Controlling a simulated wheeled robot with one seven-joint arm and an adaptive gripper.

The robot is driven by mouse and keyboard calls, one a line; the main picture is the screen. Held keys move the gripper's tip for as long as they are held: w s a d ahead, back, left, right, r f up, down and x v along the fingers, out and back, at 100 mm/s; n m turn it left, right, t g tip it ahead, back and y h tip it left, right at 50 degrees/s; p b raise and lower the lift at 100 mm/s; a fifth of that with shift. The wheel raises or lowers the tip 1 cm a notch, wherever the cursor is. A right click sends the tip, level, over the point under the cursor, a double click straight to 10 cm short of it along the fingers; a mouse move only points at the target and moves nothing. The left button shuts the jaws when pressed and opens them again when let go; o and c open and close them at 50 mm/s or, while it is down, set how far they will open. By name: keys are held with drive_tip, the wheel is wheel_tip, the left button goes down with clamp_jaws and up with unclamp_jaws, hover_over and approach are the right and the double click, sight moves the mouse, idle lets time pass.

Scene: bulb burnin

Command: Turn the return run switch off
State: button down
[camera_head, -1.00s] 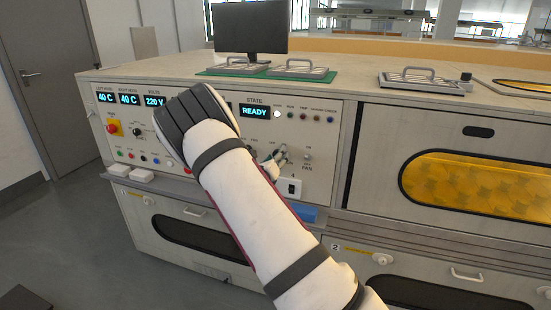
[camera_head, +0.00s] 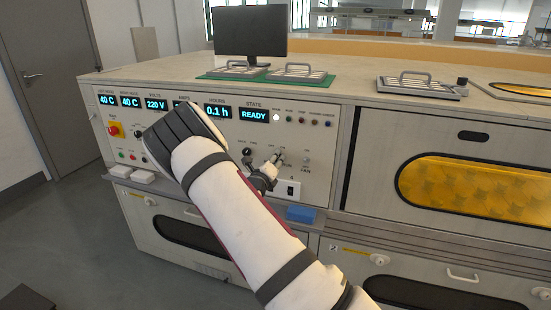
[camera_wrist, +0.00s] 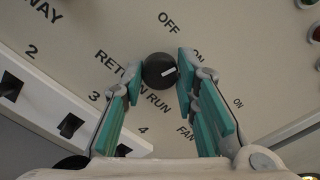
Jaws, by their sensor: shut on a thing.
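The return run switch (camera_wrist: 158,71) is a round black knob with a white pointer mark, seen in the wrist view. Its mark points right, toward the ON label, and the OFF label is above it. My gripper (camera_wrist: 160,65) has one teal-padded finger on each side of the knob and is shut on it. In the head view my gripper (camera_head: 272,170) is at the lower right of the control panel (camera_head: 318,140), and the knob is too small and covered to make out. The state display (camera_head: 254,115) reads READY.
A white rocker switch plate (camera_head: 290,189) is just below my gripper, with a blue block (camera_head: 300,213) on the ledge. In the wrist view the FAN label and a numbered switch strip (camera_wrist: 45,110) are close by. My arm covers part of the panel.

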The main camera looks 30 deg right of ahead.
drive_tip(key=shift+n+p, duration=1.3)
drive_tip(key=shift+n, duration=3)
drive_tip(key=c, duration=1.2)
unclamp_jaws()
drive_tip(key=shift+c, duration=0.2)
drive_tip(key=v, duration=1.2)
